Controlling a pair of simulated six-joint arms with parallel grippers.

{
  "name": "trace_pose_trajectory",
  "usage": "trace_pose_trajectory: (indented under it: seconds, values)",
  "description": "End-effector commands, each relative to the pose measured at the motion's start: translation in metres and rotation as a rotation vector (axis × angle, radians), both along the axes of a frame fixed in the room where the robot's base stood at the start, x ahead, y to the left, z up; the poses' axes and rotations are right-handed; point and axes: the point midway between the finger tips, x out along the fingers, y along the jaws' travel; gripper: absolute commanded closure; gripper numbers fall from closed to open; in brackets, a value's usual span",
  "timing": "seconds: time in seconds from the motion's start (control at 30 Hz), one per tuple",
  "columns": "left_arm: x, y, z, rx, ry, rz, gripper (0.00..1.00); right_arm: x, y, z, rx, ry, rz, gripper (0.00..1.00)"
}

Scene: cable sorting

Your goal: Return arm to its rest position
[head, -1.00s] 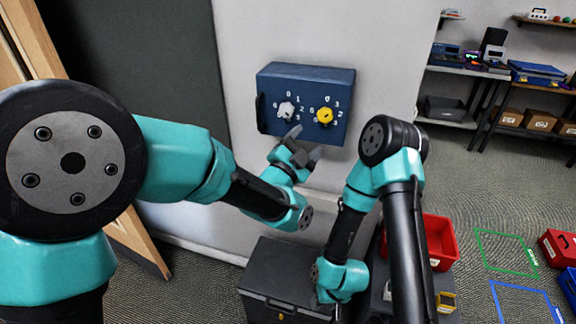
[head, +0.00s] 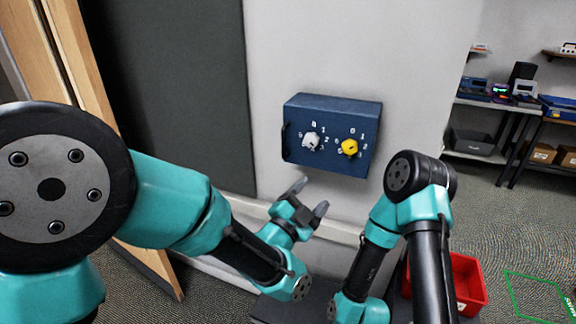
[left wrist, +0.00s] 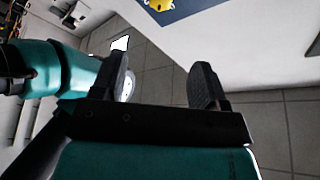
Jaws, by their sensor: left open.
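My left gripper (head: 309,194) is open and empty in the head view, below the blue wall box and apart from it. In the left wrist view its two dark fingers (left wrist: 162,85) stand apart with nothing between them. The blue box (head: 333,110) carries a white knob (head: 311,140) and a yellow knob (head: 349,147), each ringed by numbers. The yellow knob also shows at the top edge of the left wrist view (left wrist: 159,4). My right arm is folded at the lower right of the head view; its gripper is out of sight.
A red bin (head: 466,283) stands on the right, behind my right arm. A wooden door frame (head: 85,70) and a dark panel (head: 180,80) are at the left. Shelves with equipment (head: 500,110) stand at the far right. A green floor outline (head: 540,295) lies at the lower right.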

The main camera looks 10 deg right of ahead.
Motion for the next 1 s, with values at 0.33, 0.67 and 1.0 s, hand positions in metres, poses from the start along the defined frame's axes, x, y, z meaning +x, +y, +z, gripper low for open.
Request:
trace_pose_trajectory:
  seconds: [0.33,0.67,1.0]
  values:
    - [0.037,0.048,-0.077,0.047,0.271,0.065,0.33,0.000,0.000,0.000,0.000,0.000,0.000,0.57]
    - [0.056,0.164,-0.233,0.048,0.874,0.251,0.33,0.000,0.000,0.000,0.000,0.000,0.000,0.57]
    - [-0.008,0.288,-0.374,-0.085,1.531,0.528,0.33,0.000,0.000,0.000,0.000,0.000,0.000,0.57]
